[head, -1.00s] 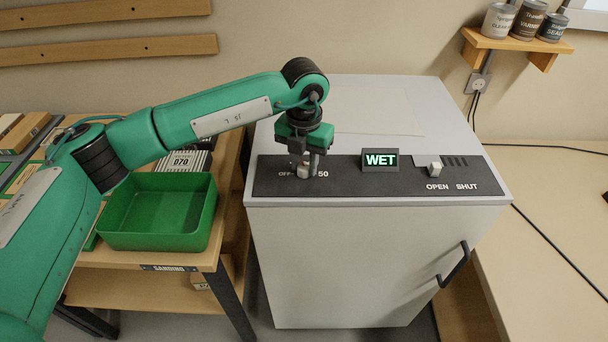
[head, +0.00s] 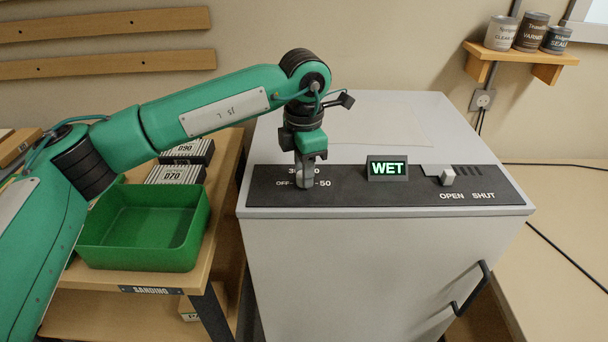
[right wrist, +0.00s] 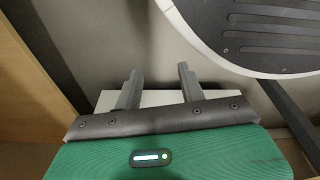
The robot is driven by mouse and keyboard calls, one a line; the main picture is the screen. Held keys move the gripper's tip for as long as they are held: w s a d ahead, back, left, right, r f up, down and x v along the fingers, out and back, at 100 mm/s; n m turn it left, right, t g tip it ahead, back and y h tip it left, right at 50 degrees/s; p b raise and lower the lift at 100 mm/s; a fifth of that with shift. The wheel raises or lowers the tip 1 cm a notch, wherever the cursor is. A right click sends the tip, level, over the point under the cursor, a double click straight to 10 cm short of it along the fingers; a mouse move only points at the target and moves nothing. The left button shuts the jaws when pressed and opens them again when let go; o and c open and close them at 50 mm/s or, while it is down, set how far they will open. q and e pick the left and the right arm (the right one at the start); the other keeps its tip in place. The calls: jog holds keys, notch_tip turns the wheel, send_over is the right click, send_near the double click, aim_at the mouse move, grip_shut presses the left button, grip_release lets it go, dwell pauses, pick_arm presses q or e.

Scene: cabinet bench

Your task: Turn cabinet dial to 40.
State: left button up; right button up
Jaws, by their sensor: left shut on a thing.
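The cabinet (head: 360,235) is a pale grey box with a black control panel (head: 345,184) along its top front. The dial sits at the panel's left end, between the "OFF" and "50" marks, mostly hidden by my left gripper. My left gripper (head: 306,184) points down over the dial and is shut on it. The marks above the dial are partly covered, and I cannot read its pointer. My right gripper (right wrist: 158,85) shows in the right wrist view, with its two fingers apart and nothing between them.
A display (head: 387,168) reads "WET". A pale slider (head: 447,176) stands above "OPEN" and "SHUT". A green bin (head: 145,228) sits on the wooden bench to the left. The cabinet door has a black handle (head: 472,290). Cans stand on a shelf (head: 520,57) at upper right.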

pick_arm(q)
jog(key=shift+r+m, duration=0.1)
jog(key=shift+m, duration=0.4)
pick_arm(e)
jog(key=shift+w+a+r, duration=0.3)
jog(key=shift+w+r, duration=0.45)
jog(key=shift+r, duration=0.15)
pick_arm(q)
jog(key=o, duration=1)
jog(key=shift+c, duration=0.2)
